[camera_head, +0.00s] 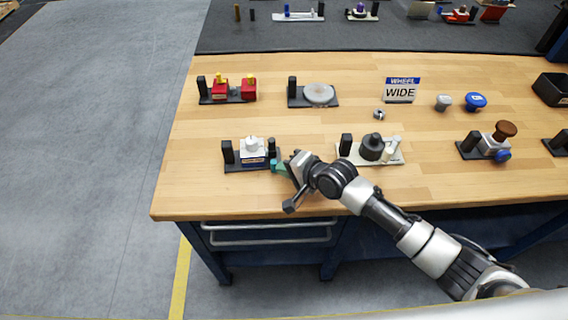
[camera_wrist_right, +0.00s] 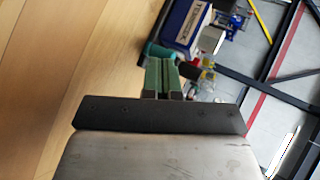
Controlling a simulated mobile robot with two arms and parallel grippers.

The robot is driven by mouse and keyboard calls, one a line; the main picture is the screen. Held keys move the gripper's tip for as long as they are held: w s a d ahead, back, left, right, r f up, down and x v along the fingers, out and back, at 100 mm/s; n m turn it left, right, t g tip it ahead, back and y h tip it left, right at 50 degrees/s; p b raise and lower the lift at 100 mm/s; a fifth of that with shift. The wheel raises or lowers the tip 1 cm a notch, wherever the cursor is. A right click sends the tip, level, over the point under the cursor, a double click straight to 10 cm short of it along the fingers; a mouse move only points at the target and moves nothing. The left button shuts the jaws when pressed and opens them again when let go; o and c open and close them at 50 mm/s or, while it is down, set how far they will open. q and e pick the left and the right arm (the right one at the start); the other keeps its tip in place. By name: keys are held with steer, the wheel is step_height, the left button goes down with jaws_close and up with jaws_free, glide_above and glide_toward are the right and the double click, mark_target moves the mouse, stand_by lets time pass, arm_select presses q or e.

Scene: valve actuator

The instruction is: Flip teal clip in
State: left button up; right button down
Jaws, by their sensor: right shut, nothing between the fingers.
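The valve actuator (camera_head: 252,149), a white-topped unit with a blue label, stands on a dark base near the bench's front left. It also shows at the top of the right wrist view (camera_wrist_right: 184,22). The teal clip (camera_wrist_right: 158,50) shows just beyond my fingertips in that view, partly hidden by them. In the head view, teal shows between the actuator and my gripper, too small to separate clip from fingers. My right gripper (camera_head: 280,167) is at the actuator's right side, with its green fingers (camera_wrist_right: 163,78) shut and empty. I cannot tell whether they touch the clip. My left gripper is not in view.
A fixture with a black knob (camera_head: 371,147) stands right of my right wrist. A red fixture (camera_head: 234,90) and a round pale disc fixture (camera_head: 319,94) sit behind. Bare wood (camera_head: 200,190) lies along the front left edge. A WIDE sign (camera_head: 400,91) stands further back.

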steer(key=shift+w+a, duration=0.2)
steer(key=shift+w+b, duration=0.45)
steer(key=shift+w, duration=0.55)
steer(key=shift+s, duration=0.1)
